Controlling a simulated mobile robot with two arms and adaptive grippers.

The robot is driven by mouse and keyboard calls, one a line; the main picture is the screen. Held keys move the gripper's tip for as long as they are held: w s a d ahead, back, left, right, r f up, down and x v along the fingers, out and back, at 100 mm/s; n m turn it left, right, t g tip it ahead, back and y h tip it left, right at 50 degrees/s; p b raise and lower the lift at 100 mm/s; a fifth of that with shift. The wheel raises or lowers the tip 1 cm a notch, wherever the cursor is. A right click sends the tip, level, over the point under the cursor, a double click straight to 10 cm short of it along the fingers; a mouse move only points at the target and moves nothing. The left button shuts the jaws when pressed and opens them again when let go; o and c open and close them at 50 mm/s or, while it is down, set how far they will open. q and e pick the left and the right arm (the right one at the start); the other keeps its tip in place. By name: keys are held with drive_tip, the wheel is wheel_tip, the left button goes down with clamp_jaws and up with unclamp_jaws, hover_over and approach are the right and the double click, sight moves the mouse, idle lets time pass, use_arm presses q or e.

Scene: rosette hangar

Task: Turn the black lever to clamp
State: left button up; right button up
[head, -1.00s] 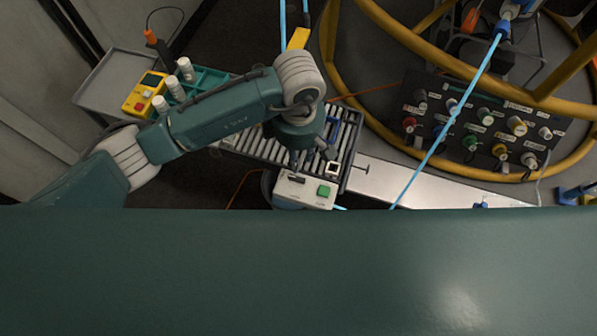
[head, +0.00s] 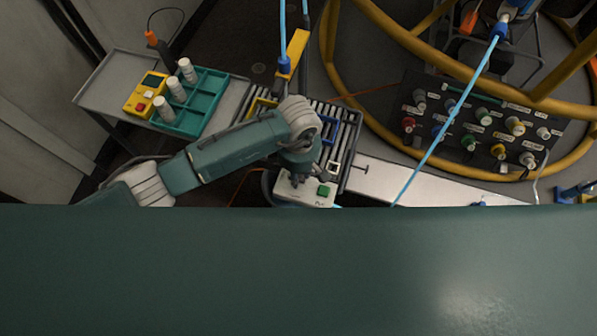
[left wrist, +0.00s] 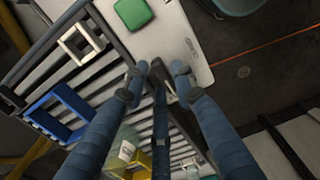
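The white clamp box (head: 313,198) with a green button (head: 323,190) stands at the front end of the slatted rack. It also shows at the top of the left wrist view (left wrist: 172,35). My right gripper is out of view.
The slatted rack (head: 345,135) holds blue, white and yellow frames. A teal tray (head: 205,112) with white bottles and a yellow meter (head: 143,98) lie at left. A yellow tubular ring and a dark connector panel (head: 470,140) are at right.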

use_arm(q)
clamp_jaws()
drive_tip(key=shift+n, duration=0.3)
drive_tip(key=n, duration=0.3)
drive_tip(key=shift+a+b, duration=0.1)
drive_tip(key=shift+b, duration=0.3)
drive_tip(key=n, duration=0.4)
drive_tip(key=shift+s, duration=0.2)
drive_tip(key=n, duration=0.5)
drive_tip(key=shift+s+b, duration=0.25)
drive_tip(key=shift+b, duration=0.1)
drive_tip(key=n, duration=0.5)
drive_tip(key=shift+s+r, duration=0.1)
drive_tip(key=shift+n, duration=0.3)
